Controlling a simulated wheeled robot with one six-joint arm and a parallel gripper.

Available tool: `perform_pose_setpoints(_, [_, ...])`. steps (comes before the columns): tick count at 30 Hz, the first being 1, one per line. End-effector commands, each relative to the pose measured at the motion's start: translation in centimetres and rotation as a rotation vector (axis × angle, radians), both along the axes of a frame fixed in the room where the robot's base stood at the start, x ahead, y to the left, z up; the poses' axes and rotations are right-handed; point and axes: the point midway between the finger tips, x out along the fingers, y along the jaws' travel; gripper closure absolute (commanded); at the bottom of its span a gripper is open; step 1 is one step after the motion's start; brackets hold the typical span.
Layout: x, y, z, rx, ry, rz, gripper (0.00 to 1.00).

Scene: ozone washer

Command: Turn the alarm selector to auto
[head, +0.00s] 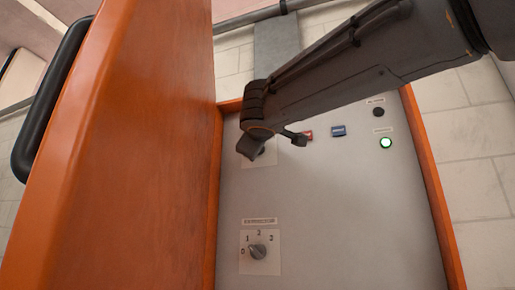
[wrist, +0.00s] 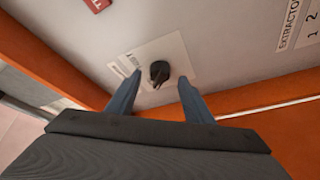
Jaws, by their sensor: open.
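The alarm selector (wrist: 159,73) is a black rotary knob on a white label plate (wrist: 183,56), centred ahead in the wrist view. Its small lettering is too blurred to read, so I cannot tell which position it points to. In the head view my gripper hides the knob, and only part of the plate (head: 268,159) shows. My gripper (head: 274,144) is open over the panel. In the wrist view one finger is on each side of the knob, with visible gaps. I cannot tell how far the fingertips are from the panel.
The grey panel (head: 330,210) has an orange frame and an open orange door (head: 150,150) on its left. A numbered extractor selector (head: 258,251) sits below. Red (head: 308,134) and blue (head: 338,131) labelled parts, a black button (head: 378,112) and a lit green lamp (head: 386,143) are to the right.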

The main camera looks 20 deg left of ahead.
Motion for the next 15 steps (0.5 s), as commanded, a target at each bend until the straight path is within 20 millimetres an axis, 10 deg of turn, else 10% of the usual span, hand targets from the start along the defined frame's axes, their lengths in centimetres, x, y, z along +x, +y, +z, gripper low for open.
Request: perform_pose_setpoints(15, [-5.4,-1.8,-1.1,0.0,0.001,0.001,0.53])
